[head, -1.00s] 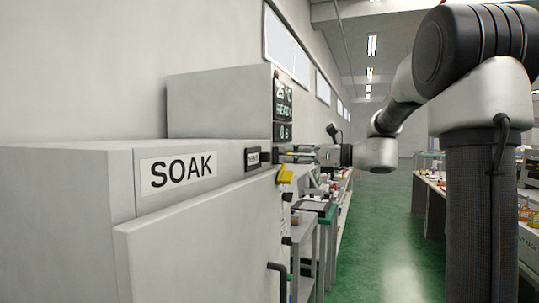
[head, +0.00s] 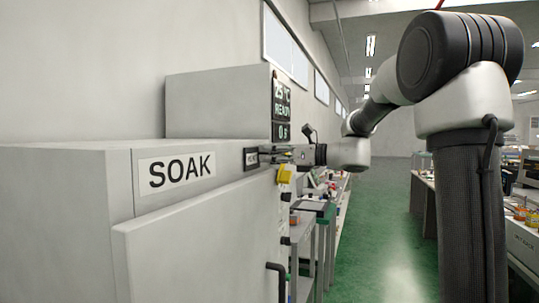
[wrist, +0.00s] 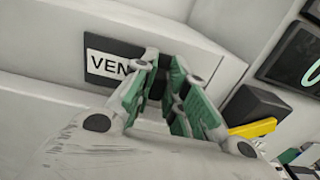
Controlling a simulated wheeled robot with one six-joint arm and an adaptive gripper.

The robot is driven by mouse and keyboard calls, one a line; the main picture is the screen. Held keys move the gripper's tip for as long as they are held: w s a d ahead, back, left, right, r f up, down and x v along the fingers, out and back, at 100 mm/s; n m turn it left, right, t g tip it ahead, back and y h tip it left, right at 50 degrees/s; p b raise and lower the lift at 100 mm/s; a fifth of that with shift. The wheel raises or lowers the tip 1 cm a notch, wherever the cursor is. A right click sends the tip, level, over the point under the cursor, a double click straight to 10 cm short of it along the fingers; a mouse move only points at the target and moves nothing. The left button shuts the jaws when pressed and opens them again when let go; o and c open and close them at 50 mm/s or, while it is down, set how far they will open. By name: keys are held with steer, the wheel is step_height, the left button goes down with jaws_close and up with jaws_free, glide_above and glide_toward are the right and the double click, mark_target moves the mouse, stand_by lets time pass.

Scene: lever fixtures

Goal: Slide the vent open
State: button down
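The vent is a dark plate with a white VENT label (wrist: 105,66) on the pale SOAK cabinet, seen in the wrist view. In the head view its dark plate (head: 251,158) shows small at the cabinet's upper right front. My gripper (wrist: 167,75) points at the plate just right of the label, its two green-padded fingers apart with a narrow gap. I see nothing clearly held between them. The fingers cover the right part of the plate, so any vent knob is hidden. In the head view my gripper (head: 280,152) is close to the plate; contact cannot be told.
A yellow catch (head: 285,174) sits just below my gripper, also seen by a black block in the wrist view (wrist: 253,128). A dark door handle (head: 277,280) is lower. Green floor (head: 385,235) is clear to the right.

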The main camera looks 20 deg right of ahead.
mark_target(246, 155)
steer(key=s+a, duration=0.1)
steer(key=s, duration=0.1)
steer(key=s+a, duration=0.4)
steer(key=s, duration=0.1)
steer(key=shift+a, duration=0.1)
steer(key=shift+s+a, duration=0.15)
steer(key=shift+s, duration=0.15)
steer(key=c, duration=1.5)
jaws_free()
steer(key=shift+s, duration=0.1)
steer(key=shift+o, duration=0.3)
steer(key=shift+s+d, duration=0.1)
steer(key=shift+d, duration=0.15)
steer(key=v, duration=1.1)
steer(key=shift+s, duration=0.15)
steer(key=shift+d, duration=0.1)
